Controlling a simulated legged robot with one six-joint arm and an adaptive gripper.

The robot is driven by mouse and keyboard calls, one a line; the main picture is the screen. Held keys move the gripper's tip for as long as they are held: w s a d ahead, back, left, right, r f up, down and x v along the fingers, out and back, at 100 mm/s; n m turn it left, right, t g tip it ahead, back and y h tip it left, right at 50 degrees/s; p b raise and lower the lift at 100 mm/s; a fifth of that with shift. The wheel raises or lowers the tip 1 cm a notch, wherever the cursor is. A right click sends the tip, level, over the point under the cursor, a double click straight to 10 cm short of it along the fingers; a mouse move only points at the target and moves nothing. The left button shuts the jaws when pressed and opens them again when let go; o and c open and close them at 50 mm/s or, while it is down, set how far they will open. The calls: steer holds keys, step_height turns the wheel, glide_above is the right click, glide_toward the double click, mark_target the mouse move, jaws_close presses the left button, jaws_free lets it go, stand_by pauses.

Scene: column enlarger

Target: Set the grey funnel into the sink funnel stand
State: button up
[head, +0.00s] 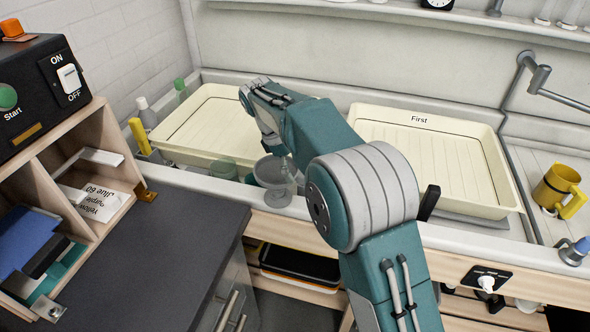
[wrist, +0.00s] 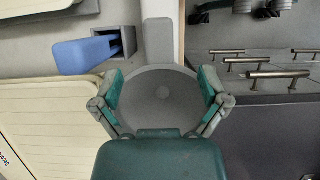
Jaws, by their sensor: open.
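The grey funnel (head: 273,171) shows in the head view as a round bowl near the sink's front edge, with a narrower grey part and foot (head: 278,197) below it. I cannot tell whether that lower part is the sink funnel stand. In the wrist view the funnel (wrist: 160,112) is a wide grey disc with a darker centre. My gripper (wrist: 161,90) is open, with a teal-padded finger on each side of the disc. In the head view my gripper (head: 279,150) hangs just above the bowl. Whether the fingers touch it is unclear.
Cream trays (head: 205,122) stand left and right (head: 430,150). A blue-handled thing (wrist: 85,55) sits in a grey holder beside the funnel in the wrist view. A yellow jug (head: 558,187) stands far right. The dark worktop (head: 150,255) in front is clear.

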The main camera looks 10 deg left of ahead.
steer(key=shift+a+r, duration=0.15)
steer(key=shift+r, duration=0.3)
steer(key=v, duration=1.1)
steer(key=shift+a+r, duration=0.2)
steer(key=shift+r, duration=0.1)
stand_by(1.1)
